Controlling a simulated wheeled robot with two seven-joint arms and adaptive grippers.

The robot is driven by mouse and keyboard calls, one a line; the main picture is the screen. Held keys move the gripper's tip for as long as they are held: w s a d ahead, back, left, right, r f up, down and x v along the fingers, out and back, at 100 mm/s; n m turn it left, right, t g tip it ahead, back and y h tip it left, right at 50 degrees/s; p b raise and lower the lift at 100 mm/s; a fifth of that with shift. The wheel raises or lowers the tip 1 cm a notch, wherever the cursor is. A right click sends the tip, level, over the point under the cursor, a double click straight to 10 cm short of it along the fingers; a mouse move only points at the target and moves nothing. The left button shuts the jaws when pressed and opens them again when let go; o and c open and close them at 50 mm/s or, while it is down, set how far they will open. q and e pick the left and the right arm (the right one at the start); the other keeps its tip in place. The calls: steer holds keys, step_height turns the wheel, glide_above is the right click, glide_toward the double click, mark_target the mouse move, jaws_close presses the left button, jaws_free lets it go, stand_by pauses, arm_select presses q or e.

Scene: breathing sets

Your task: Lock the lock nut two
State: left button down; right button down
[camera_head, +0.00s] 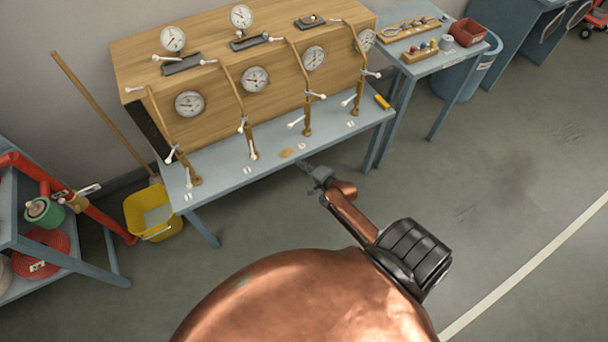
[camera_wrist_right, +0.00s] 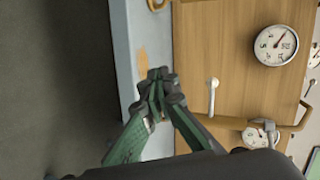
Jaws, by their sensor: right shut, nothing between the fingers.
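Several bent brass pipes with white T-shaped handles run down the front of a wooden gauge box (camera_head: 210,65). One white handle (camera_head: 252,150) is low on the second pipe from the left, another (camera_head: 296,123) is on the third. I cannot tell which of these is lock nut two; the labels are too small to read. My right gripper (camera_head: 308,167) is over the bench's front edge, in front of the third pipe and apart from it. In the right wrist view its fingers (camera_wrist_right: 158,84) are shut and empty, with a white handle (camera_wrist_right: 212,95) beyond them. My left gripper is out of view.
The grey-blue bench (camera_head: 235,180) has small labels along its front. A yellow bucket (camera_head: 150,212) stands left of it. A side table with a red bin (camera_head: 468,33) is at the right. A shelf with hoses is at the far left. The right floor is clear.

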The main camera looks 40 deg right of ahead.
steer(key=shift+n+g, duration=0.5)
steer(key=f, duration=0.1)
steer(key=s+f, duration=0.1)
steer(key=f, duration=0.1)
steer(key=s+f, duration=0.1)
steer(key=f, duration=0.1)
steer(key=shift+s+a+f, duration=0.1)
steer(key=shift+s+a, duration=0.05)
steer(key=s+a+f+n+g, duration=0.3)
steer(key=s+f+n, duration=0.1)
steer(key=s+f, duration=0.75)
steer(key=s+a+f+n+g, duration=0.2)
steer(key=s+f+n+g, duration=0.15)
steer(key=s+f, duration=0.75)
steer(key=s+a+f+n+g, duration=0.2)
steer(key=s+f+n, duration=0.1)
steer(key=s, duration=0.6)
steer(key=s+a+f+n+g, duration=0.1)
steer(key=s+a+f+n, duration=0.2)
steer(key=s, duration=0.6)
steer(key=s+a+f+n+g, duration=0.2)
steer(key=s+f, duration=0.4)
steer(key=s, duration=0.3)
steer(key=shift+s+a+f+n+g, duration=0.35)
steer(key=shift+a+n, duration=0.4)
